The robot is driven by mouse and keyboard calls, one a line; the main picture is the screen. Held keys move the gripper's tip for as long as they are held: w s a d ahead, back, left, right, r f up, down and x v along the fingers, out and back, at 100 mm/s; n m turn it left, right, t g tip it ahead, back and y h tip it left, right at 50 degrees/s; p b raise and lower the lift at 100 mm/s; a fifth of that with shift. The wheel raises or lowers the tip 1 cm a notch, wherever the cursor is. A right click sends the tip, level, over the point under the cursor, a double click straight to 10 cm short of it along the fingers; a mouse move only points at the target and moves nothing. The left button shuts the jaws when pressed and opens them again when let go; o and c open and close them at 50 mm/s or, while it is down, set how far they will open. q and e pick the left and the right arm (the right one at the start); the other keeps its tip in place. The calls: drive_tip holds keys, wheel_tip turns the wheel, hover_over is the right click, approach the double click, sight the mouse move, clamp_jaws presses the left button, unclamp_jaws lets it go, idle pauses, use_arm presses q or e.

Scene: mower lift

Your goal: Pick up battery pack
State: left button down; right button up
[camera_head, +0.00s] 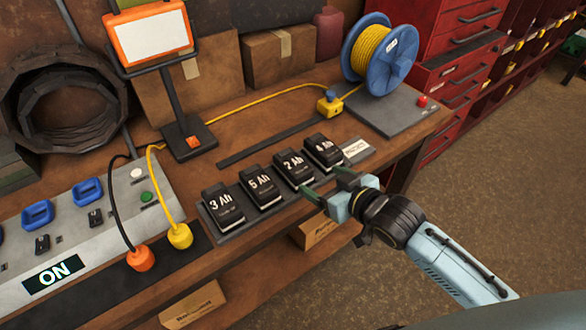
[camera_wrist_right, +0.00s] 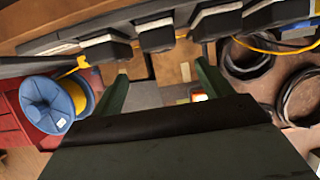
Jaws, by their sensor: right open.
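Several black battery packs stand in a row on a dark grey tray (camera_head: 222,233) on the bench. From left they read 3 Ah (camera_head: 223,206), 5 Ah (camera_head: 261,187), 2 Ah (camera_head: 293,168) and 4 Ah (camera_head: 323,151). My right gripper (camera_head: 327,184) is open and empty, at the front of the row by the 2 Ah and 4 Ah packs. In the right wrist view the packs line the top edge, and the 2 Ah pack (camera_wrist_right: 155,38) appears beyond the gap between the fingers (camera_wrist_right: 162,78). Contact cannot be told. My left gripper is not in view.
A control panel (camera_head: 75,235) with an ON display stands left of the tray. The floor (camera_head: 500,180) at right is clear.

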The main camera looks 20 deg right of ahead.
approach(293, 161)
drive_tip(key=x, duration=0.4)
drive_tip(key=shift+w+a+f+b, duration=0.1)
drive_tip(key=shift+w+f+b, duration=0.05)
drive_tip(key=shift+f+b, duration=0.3)
drive_tip(key=shift+r+x, duration=0.1)
drive_tip(key=shift+x, duration=1.25)
drive_tip(key=shift+r+x, duration=0.15)
drive_tip(key=shift+x, duration=1.2)
drive_tip(key=shift+c, duration=0.2)
drive_tip(key=shift+r, duration=0.1)
drive_tip(key=c, duration=1.4)
